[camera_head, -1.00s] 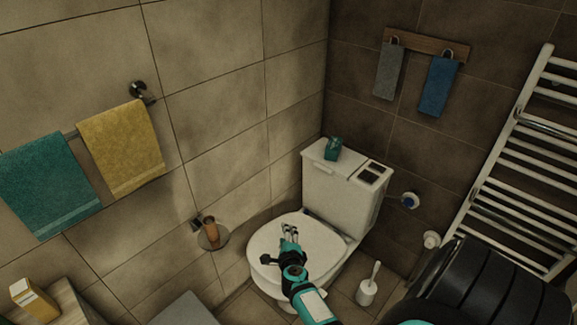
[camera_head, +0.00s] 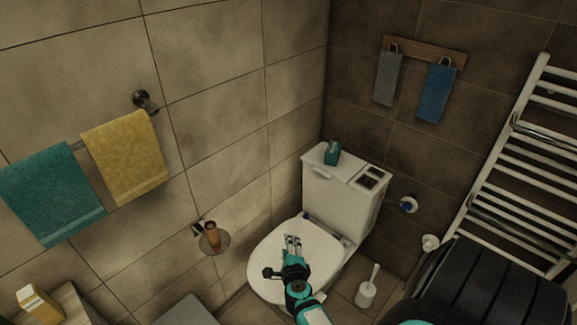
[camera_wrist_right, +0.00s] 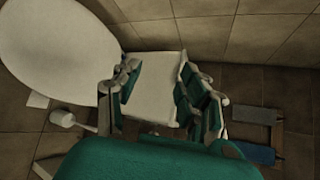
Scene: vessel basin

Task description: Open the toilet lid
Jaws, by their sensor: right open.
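The toilet (camera_head: 341,200) stands in the corner with its white lid (camera_head: 268,262) down. The lid also shows at the upper left of the right wrist view (camera_wrist_right: 50,45). My right gripper (camera_head: 293,243) is over the lid in the head view, fingers pointing toward the cistern. In the right wrist view its two fingers (camera_wrist_right: 160,100) are apart with nothing between them; the white cistern (camera_wrist_right: 158,75) shows beyond the gap. Whether the fingers touch the lid cannot be told. My left gripper is not in view.
A toilet brush (camera_head: 367,288) stands on the floor right of the toilet. A wall holder with a brown cup (camera_head: 213,236) is at the left. A towel radiator (camera_head: 520,165) is on the right wall.

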